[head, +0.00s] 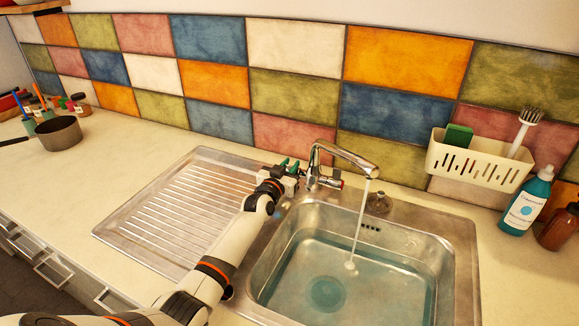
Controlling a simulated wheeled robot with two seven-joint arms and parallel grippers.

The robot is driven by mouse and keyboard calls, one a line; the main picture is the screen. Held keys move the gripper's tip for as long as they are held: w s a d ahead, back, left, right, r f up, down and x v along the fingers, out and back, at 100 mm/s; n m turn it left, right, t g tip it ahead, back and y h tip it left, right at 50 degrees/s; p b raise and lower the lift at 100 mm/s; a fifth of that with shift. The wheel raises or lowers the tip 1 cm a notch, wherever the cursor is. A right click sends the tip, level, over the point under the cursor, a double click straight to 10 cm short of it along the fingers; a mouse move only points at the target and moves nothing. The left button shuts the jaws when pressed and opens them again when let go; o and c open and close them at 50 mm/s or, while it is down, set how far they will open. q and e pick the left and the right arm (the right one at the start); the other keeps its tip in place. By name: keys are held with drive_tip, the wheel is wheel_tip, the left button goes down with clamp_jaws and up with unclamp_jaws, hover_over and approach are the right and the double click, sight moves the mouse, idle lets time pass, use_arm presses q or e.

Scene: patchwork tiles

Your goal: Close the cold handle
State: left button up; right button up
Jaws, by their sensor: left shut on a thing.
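The chrome tap (343,153) stands behind the sink, and a stream of water (359,222) runs from its spout. The handle with a red mark (336,181) shows on the right side of the tap body. My left gripper (291,170) is at the left side of the tap body, its green-tipped fingers shut on the cold handle. The gripper mostly hides that handle, so its angle cannot be told. My right gripper is not in view.
The sink basin (455,262) holds water. A ribbed drainboard (150,221) lies left of it, under my left arm. A white caddy (474,163) and a blue soap bottle (527,203) are at the right. A pot (60,134) stands far left.

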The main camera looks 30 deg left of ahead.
use_arm(q)
drive_tip(key=shift+r+p, duration=0.2)
drive_tip(key=shift+p, duration=0.2)
drive_tip(key=g+p, duration=0.2)
drive_tip(key=p, duration=0.2)
drive_tip(key=w+r+g+p, duration=0.1)
drive_tip(key=g+p, duration=0.1)
drive_tip(key=p, duration=0.1)
drive_tip(key=shift+w+p, duration=0.2)
drive_tip(key=shift+p, duration=0.2)
drive_tip(key=shift+w+f+g+p, duration=0.25)
drive_tip(key=shift+g+p, duration=0.3)
drive_tip(key=shift+g, duration=0.15)
drive_tip(key=shift+w+f+g, duration=0.15)
drive_tip(key=shift+w+g, duration=0.15)
drive_tip(key=shift+g, duration=0.6)
drive_tip(key=o, duration=1)
drive_tip(key=shift+w, duration=0.1)
drive_tip(key=shift+p, duration=0.3)
